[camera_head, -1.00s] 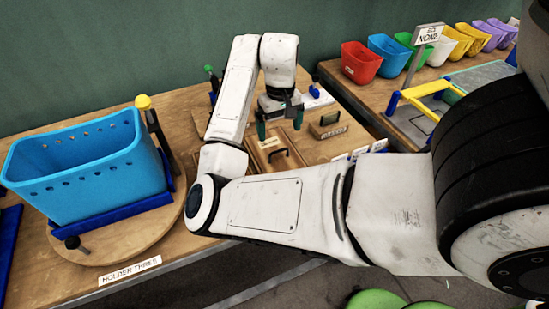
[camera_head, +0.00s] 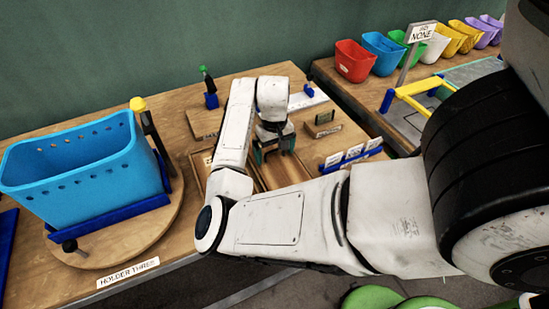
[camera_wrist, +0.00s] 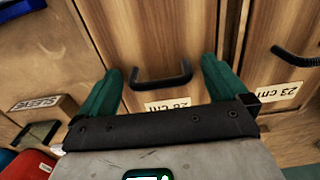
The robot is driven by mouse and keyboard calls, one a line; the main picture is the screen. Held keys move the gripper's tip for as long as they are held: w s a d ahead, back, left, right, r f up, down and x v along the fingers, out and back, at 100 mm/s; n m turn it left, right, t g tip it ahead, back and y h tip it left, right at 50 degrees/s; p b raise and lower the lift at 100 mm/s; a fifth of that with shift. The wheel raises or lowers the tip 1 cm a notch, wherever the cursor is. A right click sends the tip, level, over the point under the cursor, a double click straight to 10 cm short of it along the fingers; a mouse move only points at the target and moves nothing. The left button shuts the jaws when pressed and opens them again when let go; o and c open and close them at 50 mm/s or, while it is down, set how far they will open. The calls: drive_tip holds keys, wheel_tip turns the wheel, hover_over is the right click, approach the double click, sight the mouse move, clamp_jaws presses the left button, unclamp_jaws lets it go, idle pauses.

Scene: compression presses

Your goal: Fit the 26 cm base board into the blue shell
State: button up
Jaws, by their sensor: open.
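The blue shell (camera_head: 75,175) stands upright in a holder with blue rails on a round wooden disc at the left, above a label "HOLDER THREE". My gripper (camera_head: 274,152) is open over the boards in the middle of the table. In the wrist view, the green fingers of my gripper (camera_wrist: 162,72) stand on either side of a black handle (camera_wrist: 162,77) on a wooden board (camera_wrist: 150,35). That board's label (camera_wrist: 167,105) is partly hidden by my gripper, so its number is unclear. A neighbouring board (camera_wrist: 290,55) at the right reads "23 cm".
White cards in a blue rack (camera_head: 352,157) are to the right. A "SLEEVE" block (camera_wrist: 38,105) shows in the wrist view. Coloured bins, including a red one (camera_head: 355,62), line the right-hand table beside a yellow frame (camera_head: 415,95).

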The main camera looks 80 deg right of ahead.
drive_tip(key=c, duration=1.1)
drive_tip(key=shift+r, duration=0.15)
